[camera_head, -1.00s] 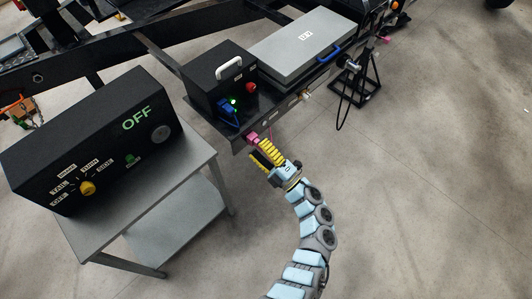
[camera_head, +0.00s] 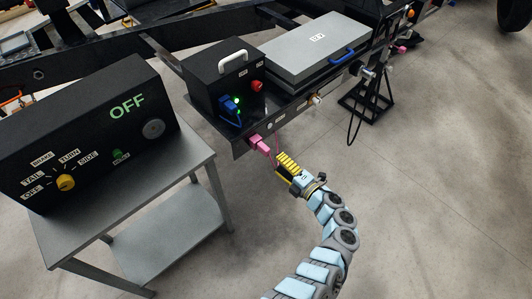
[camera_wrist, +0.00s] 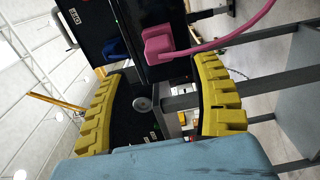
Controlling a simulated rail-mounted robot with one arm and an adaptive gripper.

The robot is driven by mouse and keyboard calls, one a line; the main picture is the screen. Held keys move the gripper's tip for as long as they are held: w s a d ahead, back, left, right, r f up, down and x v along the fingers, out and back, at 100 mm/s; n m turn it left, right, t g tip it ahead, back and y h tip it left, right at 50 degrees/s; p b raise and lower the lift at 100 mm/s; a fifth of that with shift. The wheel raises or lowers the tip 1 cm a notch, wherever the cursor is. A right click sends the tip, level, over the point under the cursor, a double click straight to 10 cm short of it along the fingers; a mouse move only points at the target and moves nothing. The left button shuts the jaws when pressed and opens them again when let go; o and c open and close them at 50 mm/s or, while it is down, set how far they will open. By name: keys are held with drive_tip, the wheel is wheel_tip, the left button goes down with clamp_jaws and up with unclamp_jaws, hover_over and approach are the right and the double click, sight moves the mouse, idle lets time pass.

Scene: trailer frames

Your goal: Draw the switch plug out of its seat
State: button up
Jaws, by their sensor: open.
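A pink plug (camera_head: 258,141) sits at the front edge of the black trailer frame, with a pink cord hanging from it. It also shows in the wrist view (camera_wrist: 157,44), just beyond my fingers, its cord running to the upper right. A blue plug (camera_head: 230,104) sits on the face of the black box beside a green light; its blue body is partly visible in the wrist view (camera_wrist: 115,47). I cannot tell which is the switch plug. My gripper (camera_head: 286,164), with yellow ribbed fingers, is open and empty, a short way to the lower right of the pink plug.
A black control box (camera_head: 100,135) reading OFF, with a yellow knob (camera_head: 66,182), stands on a grey table (camera_head: 150,187) at left. The black box (camera_head: 205,80) has a red button (camera_head: 257,86). A grey case (camera_head: 316,47) lies behind.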

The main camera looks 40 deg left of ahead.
sight(269, 153)
drive_tip(key=shift+a, duration=0.1)
idle(0.3)
drive_tip(key=shift+w+a+r, duration=0.1)
drive_tip(key=shift+a, duration=0.6)
drive_tip(key=a+b, duration=0.1)
drive_tip(key=a, duration=0.2)
drive_tip(key=a+b, duration=0.1)
drive_tip(key=a, duration=0.2)
drive_tip(key=shift+w+a, duration=0.2)
drive_tip(key=shift+a, duration=0.15)
drive_tip(key=shift+w+a, duration=0.1)
drive_tip(key=shift+a, duration=0.25)
idle(0.3)
clamp_jaws()
idle(0.3)
drive_tip(key=shift+d, duration=0.2)
